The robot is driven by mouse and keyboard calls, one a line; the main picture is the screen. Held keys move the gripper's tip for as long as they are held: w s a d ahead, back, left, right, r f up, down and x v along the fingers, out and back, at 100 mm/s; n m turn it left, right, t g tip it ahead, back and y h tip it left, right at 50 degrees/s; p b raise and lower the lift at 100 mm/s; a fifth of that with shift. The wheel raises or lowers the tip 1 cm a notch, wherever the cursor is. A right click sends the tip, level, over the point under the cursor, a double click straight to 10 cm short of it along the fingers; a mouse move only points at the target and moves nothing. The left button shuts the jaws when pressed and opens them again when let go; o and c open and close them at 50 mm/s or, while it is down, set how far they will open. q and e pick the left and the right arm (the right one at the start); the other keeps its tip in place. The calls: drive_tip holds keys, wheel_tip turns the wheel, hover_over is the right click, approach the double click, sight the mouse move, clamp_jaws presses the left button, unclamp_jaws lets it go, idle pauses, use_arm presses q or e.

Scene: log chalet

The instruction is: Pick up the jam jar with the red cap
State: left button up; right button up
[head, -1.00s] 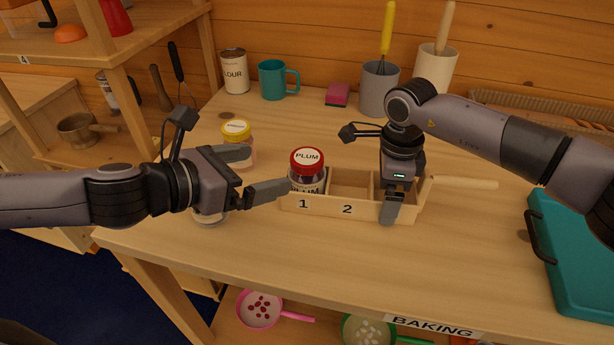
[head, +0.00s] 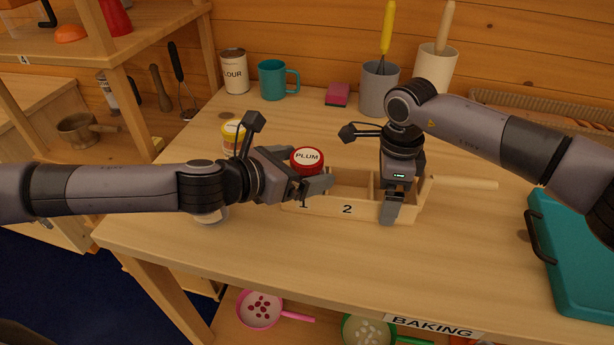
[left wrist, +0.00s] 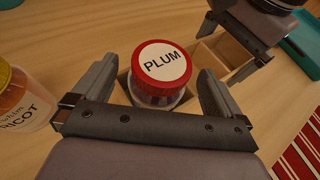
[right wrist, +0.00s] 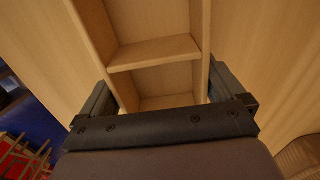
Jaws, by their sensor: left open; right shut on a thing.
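The plum jam jar with the red cap (head: 307,160) stands in compartment 1 of the wooden crate (head: 375,209). In the left wrist view the jar's red cap (left wrist: 162,66) is between the open fingers of my left gripper (left wrist: 160,88), with a gap on each side. In the head view my left gripper (head: 305,170) hides most of the jar's body. My right gripper (head: 396,205) is shut on the crate at its right part. The right wrist view shows the crate's divider (right wrist: 154,53) and walls between the right fingers (right wrist: 158,95).
A jar with a yellow cap (head: 233,130) stands behind my left arm; its label reads apricot in the left wrist view (left wrist: 20,100). Another jar (head: 210,216) is mostly hidden under that arm. A teal case (head: 575,260) lies at right. The table's front middle is clear.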

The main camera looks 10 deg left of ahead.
use_arm(q)
drive_tip(key=shift+x, duration=0.9)
drive_tip(key=shift+r, duration=0.15)
drive_tip(key=c, duration=1.3)
drive_tip(key=shift+c, duration=0.2)
wheel_tip(320, 180, up, 10)
use_arm(e)
drive_tip(key=o, duration=0.8)
